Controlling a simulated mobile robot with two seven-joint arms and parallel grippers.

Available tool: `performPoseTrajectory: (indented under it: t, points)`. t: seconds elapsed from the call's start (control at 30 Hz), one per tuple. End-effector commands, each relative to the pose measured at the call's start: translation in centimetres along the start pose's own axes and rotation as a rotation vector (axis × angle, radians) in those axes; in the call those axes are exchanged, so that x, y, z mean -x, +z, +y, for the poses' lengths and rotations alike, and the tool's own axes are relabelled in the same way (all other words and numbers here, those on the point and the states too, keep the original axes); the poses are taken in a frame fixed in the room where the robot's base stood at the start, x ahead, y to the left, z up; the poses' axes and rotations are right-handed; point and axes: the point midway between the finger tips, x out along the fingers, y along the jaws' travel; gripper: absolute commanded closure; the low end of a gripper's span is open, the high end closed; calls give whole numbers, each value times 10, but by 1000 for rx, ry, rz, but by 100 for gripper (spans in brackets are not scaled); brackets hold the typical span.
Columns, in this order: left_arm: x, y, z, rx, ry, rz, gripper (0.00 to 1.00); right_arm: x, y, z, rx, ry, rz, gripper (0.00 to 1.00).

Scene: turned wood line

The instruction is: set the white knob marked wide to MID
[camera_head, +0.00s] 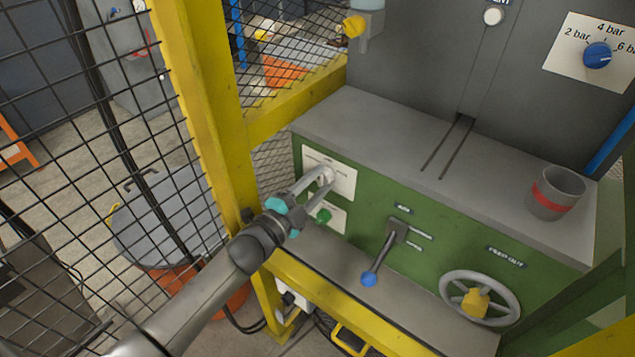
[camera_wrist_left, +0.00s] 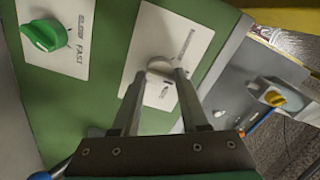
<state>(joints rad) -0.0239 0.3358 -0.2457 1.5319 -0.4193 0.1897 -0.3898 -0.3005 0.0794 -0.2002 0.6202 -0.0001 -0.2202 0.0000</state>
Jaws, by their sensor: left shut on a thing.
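The white knob (camera_head: 326,176) sits on a white label plate (camera_head: 345,182) on the green front of the machine. My left gripper (camera_head: 318,182) reaches it from the lower left and is shut on the knob. In the left wrist view the knob (camera_wrist_left: 160,68) lies between the two fingertips (camera_wrist_left: 160,76) of my gripper. The plate's printed marks are too small and turned to read surely, and the fingers hide part of the knob, so I cannot tell its setting. My right gripper is not in view.
A green knob (camera_head: 323,215) marked SLOW and FAST is just below; it also shows in the left wrist view (camera_wrist_left: 42,36). A blue-tipped lever (camera_head: 370,279) and a handwheel (camera_head: 480,298) are to the right. A yellow post (camera_head: 205,110) and mesh stand at the left.

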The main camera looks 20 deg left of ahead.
Motion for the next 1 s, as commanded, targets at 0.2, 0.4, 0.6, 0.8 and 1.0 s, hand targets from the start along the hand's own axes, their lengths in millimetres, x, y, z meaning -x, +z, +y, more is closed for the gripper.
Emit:
performPoseTrajectory:
  t: [0.2, 0.4, 0.6, 0.8, 1.0]
  points:
    - [0, 0, 0, 1, 1, -1, 53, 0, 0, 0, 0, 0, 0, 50]
    - [0, 0, 0, 1, 1, 0, 30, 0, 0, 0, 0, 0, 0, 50]
    - [0, 0, 0, 1, 0, 0, 26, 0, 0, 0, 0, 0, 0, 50]
    - [0, -1, -2, 1, 0, 0, 26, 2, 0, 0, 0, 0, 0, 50]
    - [0, -6, -12, 1, 0, 0, 26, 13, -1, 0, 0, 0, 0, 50]
